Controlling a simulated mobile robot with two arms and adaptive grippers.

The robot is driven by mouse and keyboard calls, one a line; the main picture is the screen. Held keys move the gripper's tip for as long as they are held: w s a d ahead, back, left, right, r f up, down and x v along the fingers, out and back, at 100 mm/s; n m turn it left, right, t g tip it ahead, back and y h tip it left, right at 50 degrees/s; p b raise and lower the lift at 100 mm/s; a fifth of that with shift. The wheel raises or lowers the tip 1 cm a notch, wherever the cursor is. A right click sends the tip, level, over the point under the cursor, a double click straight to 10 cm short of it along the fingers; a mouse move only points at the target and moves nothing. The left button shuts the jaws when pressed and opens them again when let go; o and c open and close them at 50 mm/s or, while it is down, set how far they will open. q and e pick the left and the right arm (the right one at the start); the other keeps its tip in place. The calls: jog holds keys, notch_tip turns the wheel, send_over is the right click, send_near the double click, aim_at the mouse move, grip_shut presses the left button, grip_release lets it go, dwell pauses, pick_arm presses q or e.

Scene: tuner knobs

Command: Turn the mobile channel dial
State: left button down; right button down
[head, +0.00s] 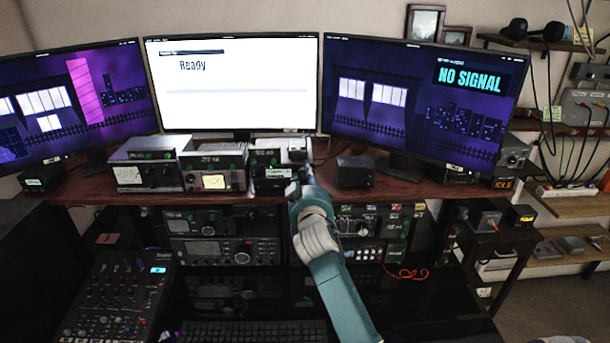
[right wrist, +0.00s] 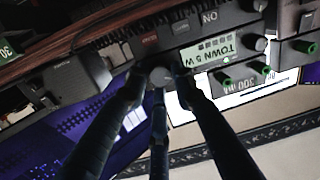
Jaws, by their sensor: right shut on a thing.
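The mobile radio (head: 268,158) is a small black box on the desk shelf, under the middle monitor. In the right wrist view it shows upside down, with a green-lit display (right wrist: 207,52) and a round grey knob (right wrist: 161,76) on its front. My right gripper (head: 293,172) reaches up to the right end of this radio in the head view. In the right wrist view its dark fingers (right wrist: 160,84) are closed around the grey knob, partly hiding it. I cannot read which channel the knob points to. My left gripper is not in view.
Two other radio boxes (head: 213,166) (head: 146,171) stand left of it, and a black speaker box (head: 356,171) stands to its right. More radio units (head: 222,250) sit below the shelf. Monitors stand close behind; the right one (head: 415,95) reads NO SIGNAL.

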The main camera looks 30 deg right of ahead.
jog(key=shift+n, duration=0.7)
jog(key=c, duration=1.4)
grip_release()
jog(key=shift+c, duration=0.2)
jog(key=v, duration=1.2)
